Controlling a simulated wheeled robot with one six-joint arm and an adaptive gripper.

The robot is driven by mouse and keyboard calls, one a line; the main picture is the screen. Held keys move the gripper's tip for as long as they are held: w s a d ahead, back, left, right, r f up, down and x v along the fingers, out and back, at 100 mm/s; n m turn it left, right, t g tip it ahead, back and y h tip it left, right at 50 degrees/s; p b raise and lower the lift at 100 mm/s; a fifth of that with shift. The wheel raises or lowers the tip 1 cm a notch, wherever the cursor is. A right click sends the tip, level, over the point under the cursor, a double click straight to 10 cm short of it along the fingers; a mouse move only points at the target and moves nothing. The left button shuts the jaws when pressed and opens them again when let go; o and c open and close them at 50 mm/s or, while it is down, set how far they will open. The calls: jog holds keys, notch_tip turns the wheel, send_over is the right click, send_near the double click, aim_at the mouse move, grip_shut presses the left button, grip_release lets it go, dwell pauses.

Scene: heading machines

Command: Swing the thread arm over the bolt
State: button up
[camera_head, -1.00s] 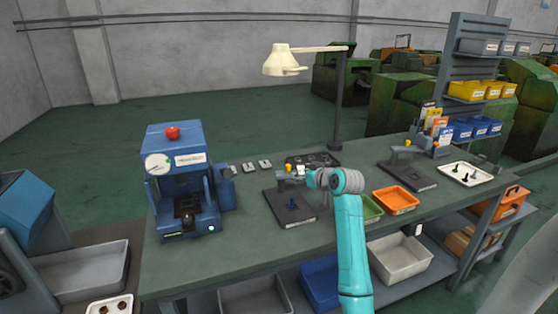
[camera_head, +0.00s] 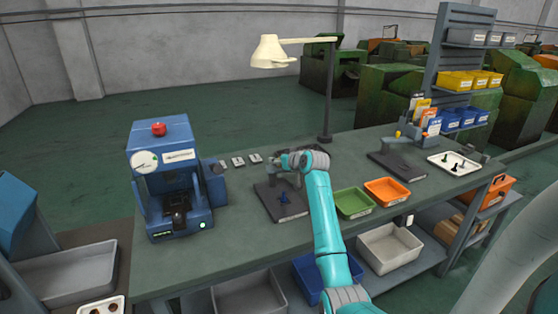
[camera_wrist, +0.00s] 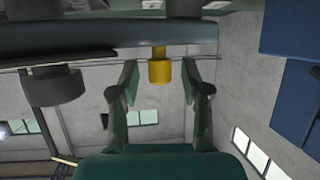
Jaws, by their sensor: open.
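A dark bolt (camera_head: 284,197) stands upright on the dark base plate (camera_head: 262,207) of the nearer fixture on the bench. The fixture's thread arm is mostly hidden behind my gripper (camera_head: 281,161) in the head view. In the wrist view, the thread arm (camera_wrist: 115,38) is a dark bar crossing the top, with a grey cylinder (camera_wrist: 55,88) at its left. Its yellow knob (camera_wrist: 160,71) lies between the spread fingers of my gripper (camera_wrist: 161,80). The fingers are open, with gaps on both sides of the knob.
A blue press (camera_head: 168,180) stands at the bench's left. A green tray (camera_head: 354,203) and an orange tray (camera_head: 388,192) lie right of my arm. A second, similar fixture (camera_head: 398,163) stands farther right. A lamp post (camera_head: 327,95) rises behind.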

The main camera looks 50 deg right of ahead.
jog(key=shift+w+d, duration=0.1)
jog(key=shift+w, duration=0.05)
grip_shut()
jog(key=shift+f, duration=0.1)
dwell(0.3)
jog(key=m+g+h, duration=0.1)
jog(key=m+h, duration=0.1)
jog(key=a+m+g+h, duration=0.1)
jog(key=m+g+h, duration=0.2)
jog(key=m, duration=0.1)
jog(key=shift+s+a+g+h, duration=0.25)
jog(key=shift+g+h, duration=0.05)
jog(key=shift+h, duration=0.1)
jog(key=m+g+h, duration=0.1)
jog(key=m+g, duration=0.2)
jog(key=a+m+g+h, duration=0.1)
jog(key=m+g, duration=0.1)
jog(key=g, duration=0.1)
jog(key=shift+m, duration=0.4)
